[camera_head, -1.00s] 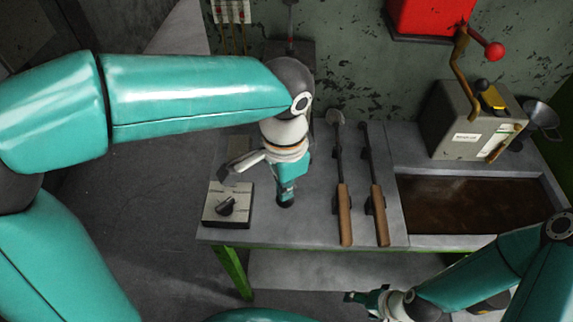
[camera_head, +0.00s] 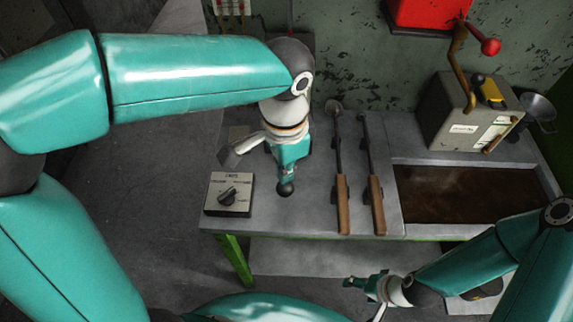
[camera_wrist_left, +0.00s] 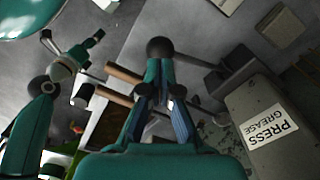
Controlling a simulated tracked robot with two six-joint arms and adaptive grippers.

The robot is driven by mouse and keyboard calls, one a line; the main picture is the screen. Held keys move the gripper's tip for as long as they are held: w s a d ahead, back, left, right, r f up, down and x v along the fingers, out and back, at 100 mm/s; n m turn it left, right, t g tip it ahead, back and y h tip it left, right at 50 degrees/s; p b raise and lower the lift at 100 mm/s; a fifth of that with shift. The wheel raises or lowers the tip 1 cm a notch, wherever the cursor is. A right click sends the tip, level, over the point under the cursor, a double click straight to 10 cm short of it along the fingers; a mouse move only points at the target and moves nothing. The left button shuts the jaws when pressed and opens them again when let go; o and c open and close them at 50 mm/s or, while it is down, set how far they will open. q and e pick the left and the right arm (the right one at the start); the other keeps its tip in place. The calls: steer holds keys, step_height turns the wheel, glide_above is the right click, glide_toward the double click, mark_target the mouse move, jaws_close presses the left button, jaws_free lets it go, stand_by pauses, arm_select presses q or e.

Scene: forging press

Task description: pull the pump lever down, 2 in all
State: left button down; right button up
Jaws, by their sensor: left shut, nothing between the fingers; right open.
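The pump lever's dark round knob (camera_head: 285,189) shows just past the fingertips of my left gripper (camera_head: 287,172), over the front of the bench. In the left wrist view the knob (camera_wrist_left: 160,47) lies right at the tips of my left gripper (camera_wrist_left: 165,68). The fingers are shut with nothing between them; the tips appear to touch the knob, though contact is not certain. The grey pump box marked PRESS GREASE (camera_wrist_left: 262,128) stands at right in the wrist view. My right gripper (camera_head: 362,283) is open and empty, low in front of the bench.
A rotary switch box (camera_head: 229,196) sits left of the knob. Two wooden-handled tools (camera_head: 343,205) lie to its right. A dark-filled trough (camera_head: 465,195), a grey crank box (camera_head: 465,112) and a red box (camera_head: 425,12) are further right. Bench (camera_head: 310,215) surface between them is clear.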

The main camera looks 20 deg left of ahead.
mark_target(285, 194)
arm_select(q)
steer(key=shift+s+d+f+b, duration=0.1)
steer(key=shift+s+f+b, duration=0.2)
steer(key=shift+f+b, duration=0.9)
steer(key=shift+s+d+f+b, duration=0.1)
steer(key=shift+s+f+b, duration=0.15)
steer(key=shift+f+b, duration=0.95)
steer(key=shift+s+f+b, duration=0.3)
steer(key=shift+f+b, duration=0.5)
steer(key=shift+f, duration=0.75)
step_height(285, 194, down, 3)
steer(key=shift+s+r+b, duration=0.1)
steer(key=shift+r+b, duration=0.1)
steer(key=shift+b, duration=0.95)
steer(key=r+p, duration=0.3)
steer(key=w+r+p, duration=0.1)
steer(key=r+p, duration=0.2)
steer(key=r, duration=0.1)
steer(key=r+p, duration=0.3)
steer(key=p, duration=0.1)
steer(key=shift+w+a+r, duration=0.25)
steer(key=shift+w+r, duration=0.15)
